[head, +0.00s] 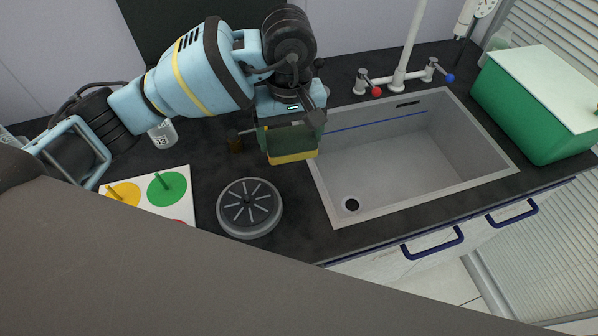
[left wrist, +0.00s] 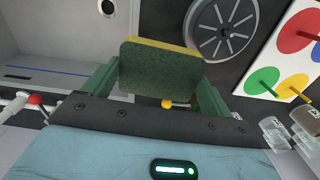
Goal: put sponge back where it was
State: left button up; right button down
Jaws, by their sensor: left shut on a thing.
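A sponge with a dark green scouring side and a yellow side shows in the head view (head: 293,157) and in the left wrist view (left wrist: 160,70). My left gripper (head: 291,138) is shut on it, with one green finger at each side in the left wrist view. The sponge is at the left rim of the sink (head: 325,200), over the dark countertop. I cannot tell its exact height above the counter. My right gripper is not in view.
A round grey slotted disc (head: 249,207) lies on the counter left of the sink. A white board with coloured circles and pegs (head: 147,194) is further left. A green box with a white lid (head: 530,110) stands right of the sink. The faucet (head: 399,78) is behind. The sink basin is empty.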

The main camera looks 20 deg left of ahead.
pick_arm(q)
jog(key=shift+w+d+n, duration=0.3)
jog(key=shift+f, duration=4.9)
jog(key=shift+f, duration=0.15)
jog(key=o, duration=0.5)
jog(key=shift+f, duration=0.1)
jog(key=o, duration=0.3)
notch_tip(320, 180, up, 12)
jog(key=shift+r, duration=0.25)
